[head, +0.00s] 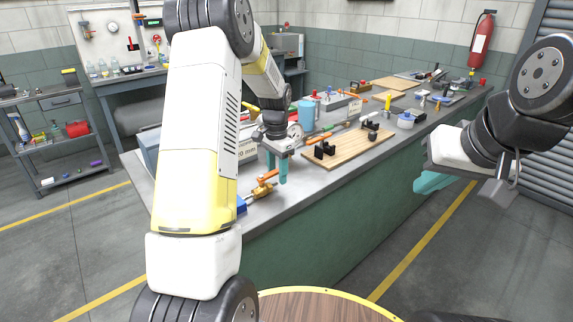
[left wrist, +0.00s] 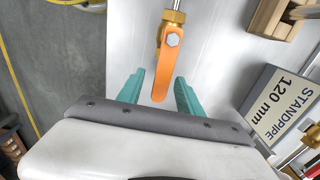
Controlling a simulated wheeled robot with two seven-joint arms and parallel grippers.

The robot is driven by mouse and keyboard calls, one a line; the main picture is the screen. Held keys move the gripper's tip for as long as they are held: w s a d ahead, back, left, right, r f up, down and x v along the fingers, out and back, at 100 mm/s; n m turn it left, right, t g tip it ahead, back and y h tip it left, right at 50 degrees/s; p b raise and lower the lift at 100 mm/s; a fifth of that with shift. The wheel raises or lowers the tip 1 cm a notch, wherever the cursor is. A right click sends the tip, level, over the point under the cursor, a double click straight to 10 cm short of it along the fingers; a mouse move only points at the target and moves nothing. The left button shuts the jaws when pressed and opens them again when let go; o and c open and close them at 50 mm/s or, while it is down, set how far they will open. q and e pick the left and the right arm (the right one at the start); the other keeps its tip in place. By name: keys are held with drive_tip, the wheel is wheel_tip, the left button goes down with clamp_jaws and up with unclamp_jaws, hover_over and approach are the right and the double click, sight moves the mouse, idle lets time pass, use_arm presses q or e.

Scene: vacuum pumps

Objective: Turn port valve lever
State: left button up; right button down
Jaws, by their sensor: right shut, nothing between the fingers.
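The orange valve lever (left wrist: 160,66) is fixed by a bolt to a brass valve body (left wrist: 173,17) in the left wrist view. In the head view the lever (head: 267,176) and the brass valve (head: 261,190) are near the bench's front edge. My left gripper (left wrist: 160,77) is open, its teal fingers on either side of the lever's free end, with a visible gap on each side. It points down over the bench in the head view (head: 277,174). My right gripper (head: 432,182) is shut and empty, out past the bench's front side.
A "STANDPIPE 120 mm" sign (left wrist: 284,105) stands beside the left gripper. A wooden board with black blocks (head: 347,148) lies to the right on the grey bench (head: 290,205). A blue cylinder (head: 306,115) and other parts stand behind. My left arm hides part of the bench.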

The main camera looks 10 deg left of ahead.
use_arm(q)
drive_tip(key=shift+r, duration=0.15)
drive_tip(key=shift+r, duration=0.85)
drive_tip(key=shift+r, duration=0.1)
drive_tip(key=shift+r, duration=2.9)
drive_tip(key=shift+s+r, duration=0.1)
drive_tip(key=s+d+r+n+t+h, duration=0.1)
drive_tip(key=s+d+r+n+t, duration=0.15)
drive_tip(key=s+r, duration=1)
drive_tip(key=s+d+n+t+h, duration=0.1)
drive_tip(key=s+d+n+t, duration=0.1)
drive_tip(key=s, duration=1.4)
drive_tip(key=n+t, duration=0.1)
drive_tip(key=n, duration=0.1)
drive_tip(key=shift+n+t, duration=0.35)
